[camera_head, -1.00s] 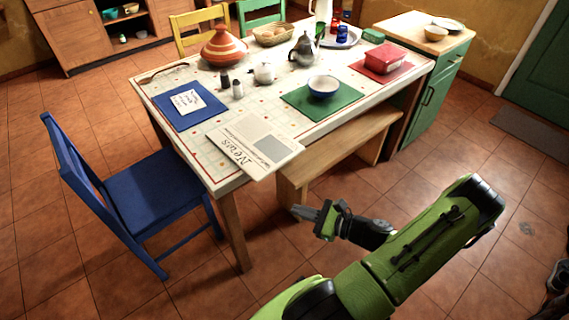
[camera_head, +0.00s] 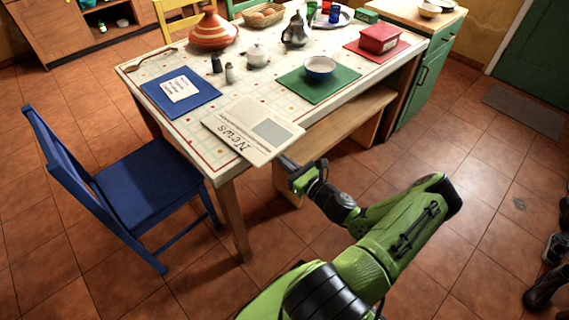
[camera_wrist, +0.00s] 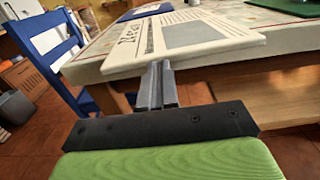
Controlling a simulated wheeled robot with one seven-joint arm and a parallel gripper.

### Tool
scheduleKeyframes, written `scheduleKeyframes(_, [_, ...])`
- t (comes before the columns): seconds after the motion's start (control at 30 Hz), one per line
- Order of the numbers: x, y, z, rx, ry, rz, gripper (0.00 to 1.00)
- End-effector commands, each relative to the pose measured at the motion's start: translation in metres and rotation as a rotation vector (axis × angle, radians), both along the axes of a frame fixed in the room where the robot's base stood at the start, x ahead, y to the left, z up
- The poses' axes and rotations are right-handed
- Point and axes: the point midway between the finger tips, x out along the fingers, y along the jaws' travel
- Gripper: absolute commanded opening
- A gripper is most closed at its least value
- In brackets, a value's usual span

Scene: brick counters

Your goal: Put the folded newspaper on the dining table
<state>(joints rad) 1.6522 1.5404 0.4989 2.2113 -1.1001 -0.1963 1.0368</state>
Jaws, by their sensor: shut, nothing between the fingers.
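The folded newspaper (camera_head: 252,130) lies flat at the near edge of the dining table (camera_head: 180,126), with its near corner sticking out past the edge. It also shows in the wrist view (camera_wrist: 185,38). My gripper (camera_head: 287,163) is just off the newspaper's near right side, beside the table edge. In the wrist view my gripper (camera_wrist: 158,68) is shut and empty, its fingertips pointing at the newspaper's near edge. I cannot tell whether the tips touch it.
A blue mat (camera_head: 181,92) lies left of the newspaper and a green mat (camera_head: 330,88) with a bowl (camera_head: 320,67) lies right of it. A wooden bench (camera_head: 350,125) stands under the table. A blue chair (camera_head: 138,182) stands at left.

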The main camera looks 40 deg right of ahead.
Motion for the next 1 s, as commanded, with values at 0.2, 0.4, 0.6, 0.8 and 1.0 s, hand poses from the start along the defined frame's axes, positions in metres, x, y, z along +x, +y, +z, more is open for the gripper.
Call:
scheduleKeyframes(0.2, [0.008,0.000,0.000,-0.001,0.001,0.000,0.00])
scheduleKeyframes(0.4, [0.008,0.000,0.001,-0.001,0.001,0.001,0.00])
scheduleKeyframes(0.6, [0.035,0.001,0.002,-0.003,0.000,0.003,0.00])
scheduleKeyframes(0.8, [0.041,0.001,0.001,-0.001,-0.001,0.000,0.00])
scheduleKeyframes(1.0, [0.041,0.001,0.000,-0.001,-0.001,0.000,0.00])
